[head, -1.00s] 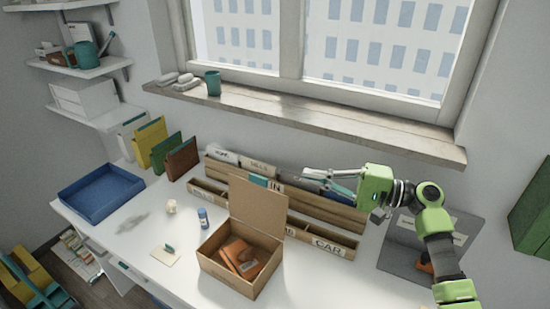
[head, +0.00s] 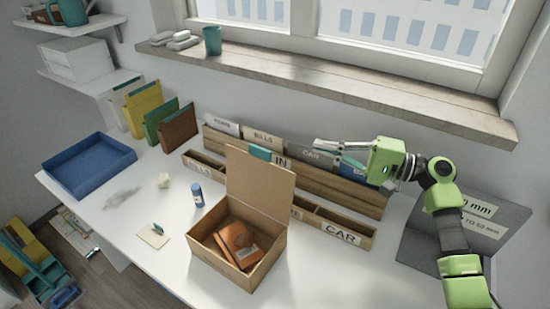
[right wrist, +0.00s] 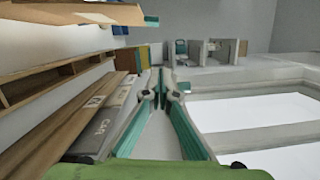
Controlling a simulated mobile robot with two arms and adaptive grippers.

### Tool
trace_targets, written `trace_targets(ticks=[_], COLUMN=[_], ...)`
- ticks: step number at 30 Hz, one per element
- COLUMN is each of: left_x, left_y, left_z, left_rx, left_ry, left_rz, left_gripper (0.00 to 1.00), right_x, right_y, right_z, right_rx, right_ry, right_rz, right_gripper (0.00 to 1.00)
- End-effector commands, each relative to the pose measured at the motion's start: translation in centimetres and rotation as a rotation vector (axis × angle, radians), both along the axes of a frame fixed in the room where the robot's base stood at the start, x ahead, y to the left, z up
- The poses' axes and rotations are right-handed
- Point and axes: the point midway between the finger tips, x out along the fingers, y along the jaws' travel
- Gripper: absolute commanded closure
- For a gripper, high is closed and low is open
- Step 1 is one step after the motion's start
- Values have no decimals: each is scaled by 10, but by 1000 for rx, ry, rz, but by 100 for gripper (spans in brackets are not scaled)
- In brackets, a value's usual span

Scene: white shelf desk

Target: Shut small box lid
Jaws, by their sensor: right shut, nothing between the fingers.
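The small box (head: 221,271) is a brown carton on the white desk in the head view. Its lid (head: 262,180) stands open, roughly upright along the back edge. An orange-brown item (head: 237,243) lies inside. My right gripper (head: 318,144) is shut and empty. It points left, above the wooden file organizer, behind and to the right of the lid's top edge, and looks apart from the lid. In the right wrist view its fingertips (right wrist: 160,86) meet. My left gripper is not in view.
A wooden organizer (head: 340,232) with labelled folders stands behind the box. A blue tray (head: 90,165), a blue-capped glue stick (head: 197,195) and a note pad (head: 152,237) lie to the left. A grey panel (head: 490,225) stands at right. The window sill (head: 330,75) runs above.

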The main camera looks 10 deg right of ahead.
Motion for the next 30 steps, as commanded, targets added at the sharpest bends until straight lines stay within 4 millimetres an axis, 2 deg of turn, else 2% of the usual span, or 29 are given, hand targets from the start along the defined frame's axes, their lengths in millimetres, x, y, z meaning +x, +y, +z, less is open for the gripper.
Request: trace_targets(ticks=[1, 2, 8, 11, 22, 30], left_x=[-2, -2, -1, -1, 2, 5], left_y=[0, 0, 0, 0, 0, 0], left_z=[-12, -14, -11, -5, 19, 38], left_rx=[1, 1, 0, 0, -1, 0], left_ry=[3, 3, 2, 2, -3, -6], left_rz=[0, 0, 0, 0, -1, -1], left_gripper=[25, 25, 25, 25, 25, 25], right_x=[0, 0, 5, 12, 55, 32], right_y=[0, 0, 7, 19, 84, 109], right_z=[-12, -14, -12, -10, -6, -3], right_rx=[0, 0, 1, 3, 3, 0], right_ry=[0, 0, -1, -1, 0, 0], right_rz=[0, 0, 0, 3, 2, 0], right_gripper=[100, 100, 100, 100, 100, 100])
